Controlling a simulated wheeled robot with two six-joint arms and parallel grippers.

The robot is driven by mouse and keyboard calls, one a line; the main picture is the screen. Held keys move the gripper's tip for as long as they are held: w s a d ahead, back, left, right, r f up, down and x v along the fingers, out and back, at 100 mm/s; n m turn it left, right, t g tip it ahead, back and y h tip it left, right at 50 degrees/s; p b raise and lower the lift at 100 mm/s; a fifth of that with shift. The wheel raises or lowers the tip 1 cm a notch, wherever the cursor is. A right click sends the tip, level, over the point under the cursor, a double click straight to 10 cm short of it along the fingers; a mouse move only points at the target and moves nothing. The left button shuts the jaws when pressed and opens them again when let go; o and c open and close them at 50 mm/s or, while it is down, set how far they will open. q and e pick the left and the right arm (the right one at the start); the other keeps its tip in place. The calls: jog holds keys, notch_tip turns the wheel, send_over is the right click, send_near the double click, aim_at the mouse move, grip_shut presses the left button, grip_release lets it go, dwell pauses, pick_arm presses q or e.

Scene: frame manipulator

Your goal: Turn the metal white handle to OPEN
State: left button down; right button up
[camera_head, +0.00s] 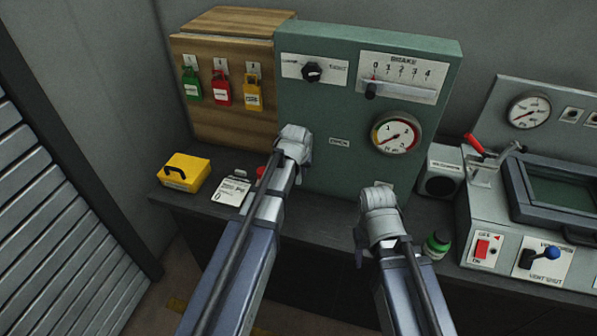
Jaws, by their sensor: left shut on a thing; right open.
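The green panel box (330,175) stands on the bench. A small label (339,141), seemingly reading OPEN, is on its front. My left gripper (293,137) is at the left part of the panel front, left of that label. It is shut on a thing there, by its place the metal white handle. The pale wrist hides its fingers and the handle, so I cannot see the handle's angle. My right gripper (378,192) is open in front of the panel's lower right, below the round gauge. Its fingers are hidden and I see nothing held.
A knob (312,72), a brake slider (371,89) and a round gauge (396,133) are on the panel. A wooden box (215,115) with padlocks adjoins it. A yellow case (184,177) sits at left, a green jar (437,244) and a grey console (500,215) at right.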

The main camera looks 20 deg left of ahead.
pick_arm(q)
jog(key=shift+d, duration=0.1)
dwell(0.7)
jog(key=d+r+n+t+h+b, duration=0.1)
jog(key=d+r+n+h+b, duration=0.3)
jog(key=d+r+h+b, duration=0.3)
jog(key=shift+s+h+b, duration=0.15)
jog(key=shift+h+b, duration=2.2)
jog(key=shift+h, duration=2.55)
jog(key=shift+r+t, duration=0.2)
jog(key=shift+t, duration=0.1)
jog(key=c, duration=0.7)
grip_release()
